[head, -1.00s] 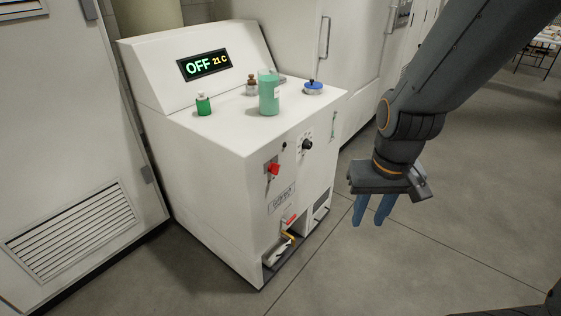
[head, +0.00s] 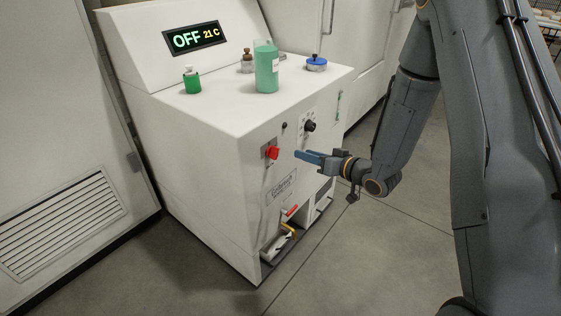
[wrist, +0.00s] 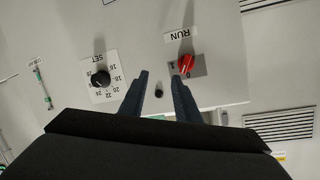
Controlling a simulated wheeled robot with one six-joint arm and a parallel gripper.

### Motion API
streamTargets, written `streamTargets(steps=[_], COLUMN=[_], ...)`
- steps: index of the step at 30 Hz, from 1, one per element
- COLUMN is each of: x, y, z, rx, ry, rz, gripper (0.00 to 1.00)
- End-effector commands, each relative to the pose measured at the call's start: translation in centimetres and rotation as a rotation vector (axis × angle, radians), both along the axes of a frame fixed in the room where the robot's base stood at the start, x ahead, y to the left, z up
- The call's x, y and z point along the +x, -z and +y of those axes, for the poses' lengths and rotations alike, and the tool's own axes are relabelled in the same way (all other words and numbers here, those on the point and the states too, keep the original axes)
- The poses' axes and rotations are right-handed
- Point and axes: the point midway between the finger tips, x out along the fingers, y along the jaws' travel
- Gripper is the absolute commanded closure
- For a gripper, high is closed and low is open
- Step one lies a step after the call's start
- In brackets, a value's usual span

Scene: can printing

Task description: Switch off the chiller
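The chiller (head: 207,135) is a white cabinet with a sloped display panel (head: 196,39) reading OFF and 21 C. A red rotary switch (head: 271,153) is on its front face. In the wrist view this red switch (wrist: 186,63) sits on a grey plate marked 0 and 1, beside a RUN label, seen upside down. My gripper (head: 308,156) points at the front face, just right of the red switch. In the wrist view the two blue fingers of my gripper (wrist: 160,77) are apart with nothing held; the switch is just beyond the right finger's tip.
A black SET dial (head: 310,126) and a small black knob (head: 284,126) are near the switch. On top stand a green bottle (head: 267,70), a small green bottle (head: 192,82), a brown-capped jar (head: 248,63) and a blue-lidded jar (head: 316,64). A red-handled valve (head: 290,210) is below.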

Motion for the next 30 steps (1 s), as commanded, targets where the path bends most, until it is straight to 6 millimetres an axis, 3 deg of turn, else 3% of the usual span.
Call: streamTargets(steps=[1,3,11,24,30], x=[-0.3,-0.9,-2.1,1.5,2.4], y=[1.3,1.7,1.8,1.6,1.7], z=[0.7,1.5,2.8,7.6,8.6], rx=[0.064,0.152,0.304,0.306,0.305], ry=[-0.033,-0.076,-0.152,-0.153,-0.151], rz=[-0.014,-0.036,-0.066,-0.069,-0.068], gripper=[0.70,0.70,0.70,0.70,0.70])
